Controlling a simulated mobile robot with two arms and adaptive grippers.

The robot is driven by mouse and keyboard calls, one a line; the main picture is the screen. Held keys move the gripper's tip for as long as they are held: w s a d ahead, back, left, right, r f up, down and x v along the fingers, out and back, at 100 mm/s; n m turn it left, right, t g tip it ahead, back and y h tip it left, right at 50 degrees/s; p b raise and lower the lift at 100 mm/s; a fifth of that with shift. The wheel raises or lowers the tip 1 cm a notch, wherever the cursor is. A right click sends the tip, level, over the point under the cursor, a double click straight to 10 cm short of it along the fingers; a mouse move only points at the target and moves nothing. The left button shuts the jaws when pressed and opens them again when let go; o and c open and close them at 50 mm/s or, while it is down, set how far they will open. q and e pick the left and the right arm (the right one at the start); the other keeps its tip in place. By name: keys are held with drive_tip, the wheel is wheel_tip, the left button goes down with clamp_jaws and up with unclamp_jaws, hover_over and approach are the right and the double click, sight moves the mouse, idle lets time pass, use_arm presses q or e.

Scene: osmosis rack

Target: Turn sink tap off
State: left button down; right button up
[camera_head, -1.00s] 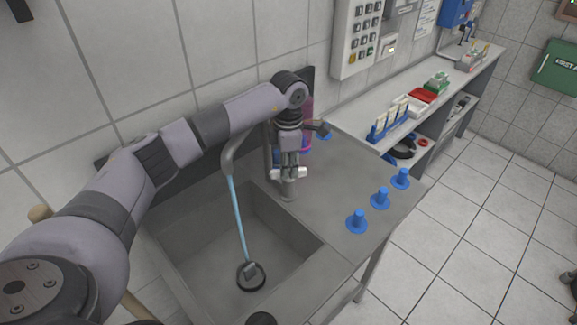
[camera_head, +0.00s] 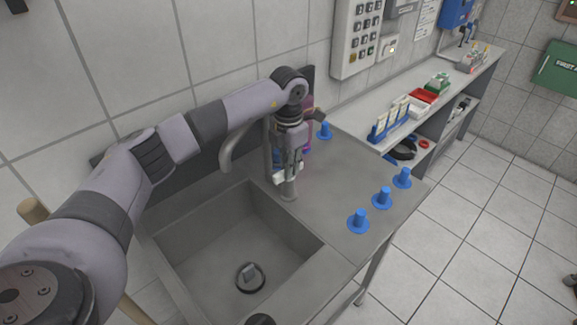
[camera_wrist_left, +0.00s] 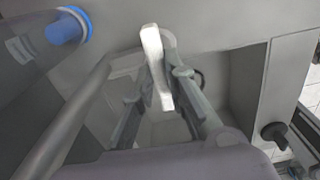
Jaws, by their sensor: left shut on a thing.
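The grey sink tap has a curved spout (camera_head: 227,152) over the sink basin (camera_head: 190,262), and no water runs from it. Its pale handle (camera_head: 278,177) shows at my left gripper (camera_head: 287,172), beside the tap's base. In the left wrist view, the white handle (camera_wrist_left: 155,62) stands between the fingers of my left gripper (camera_wrist_left: 160,90), which is shut on it. The gripper hides part of the tap body. My right gripper is not in view.
Several blue pegs (camera_head: 382,197) stand along the right side of the counter (camera_head: 325,190). A dark drain piece (camera_head: 250,277) lies in the basin. A shelf bench (camera_head: 350,112) with racks stands along the back wall. The floor at right is clear.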

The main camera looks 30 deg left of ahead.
use_arm(q)
drive_tip(key=shift+n, duration=0.3)
drive_tip(key=c, duration=1.6)
unclamp_jaws()
wheel_tip(320, 180, up, 12)
